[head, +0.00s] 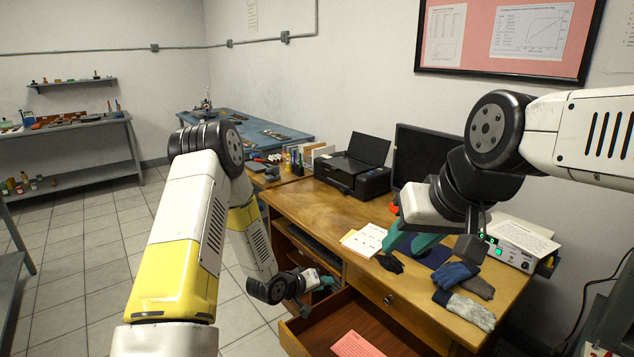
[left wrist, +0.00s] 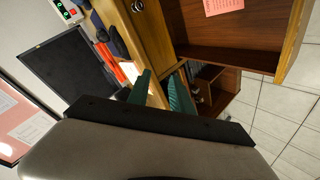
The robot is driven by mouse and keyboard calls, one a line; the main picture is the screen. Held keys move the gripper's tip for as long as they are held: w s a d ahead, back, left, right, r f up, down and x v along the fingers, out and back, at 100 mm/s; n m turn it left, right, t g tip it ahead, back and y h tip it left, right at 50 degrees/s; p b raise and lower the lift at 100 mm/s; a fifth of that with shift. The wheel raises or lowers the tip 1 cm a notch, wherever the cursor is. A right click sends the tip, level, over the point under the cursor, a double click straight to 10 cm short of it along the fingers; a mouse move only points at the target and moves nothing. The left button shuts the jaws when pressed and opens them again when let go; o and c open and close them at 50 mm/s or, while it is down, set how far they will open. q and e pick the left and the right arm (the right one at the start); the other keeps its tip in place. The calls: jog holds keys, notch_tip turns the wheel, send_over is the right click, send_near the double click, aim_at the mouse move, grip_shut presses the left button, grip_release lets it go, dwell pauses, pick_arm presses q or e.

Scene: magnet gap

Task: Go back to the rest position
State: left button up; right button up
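My left gripper (head: 328,283) hangs low at the front of the wooden desk (head: 330,213), left of the open drawer (head: 345,322). In the left wrist view its two teal fingers (left wrist: 160,85) stand apart with nothing between them. My right gripper (head: 408,243) is over the desk top, near the white sheet and the dark blue mat. Its teal fingers point down and look apart, with nothing seen between them. The drawer holds a pink sheet (head: 356,345), which also shows in the left wrist view (left wrist: 222,5).
Gloves (head: 465,309) lie at the desk's front right. A white instrument (head: 515,246) with green lights stands behind them. A printer (head: 354,174) and a dark monitor (head: 421,152) stand at the back. Tiled floor (head: 95,245) is free at the left.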

pick_arm(q)
jog(key=s+a+r+y, duration=0.2)
jog(key=a+r, duration=0.2)
jog(key=r, duration=0.5)
jog(key=s+a+r+m+y, duration=0.1)
jog(key=s+a+r+y, duration=0.1)
jog(key=a+r, duration=0.45)
jog(key=s+a+r+y, duration=0.1)
jog(key=s+a+r, duration=0.15)
jog(key=r, duration=0.75)
jog(key=s+a+r, duration=0.1)
jog(key=s+r, duration=0.2)
jog(key=s, duration=0.4)
jog(key=s+r+m+g, duration=0.1)
jog(key=s+r, duration=0.3)
jog(key=s, duration=0.4)
jog(key=s+a+r+g, duration=0.1)
jog(key=s+r, duration=0.2)
jog(key=s, duration=0.5)
jog(key=shift+a+r, duration=0.25)
jog(key=shift+a, duration=0.1)
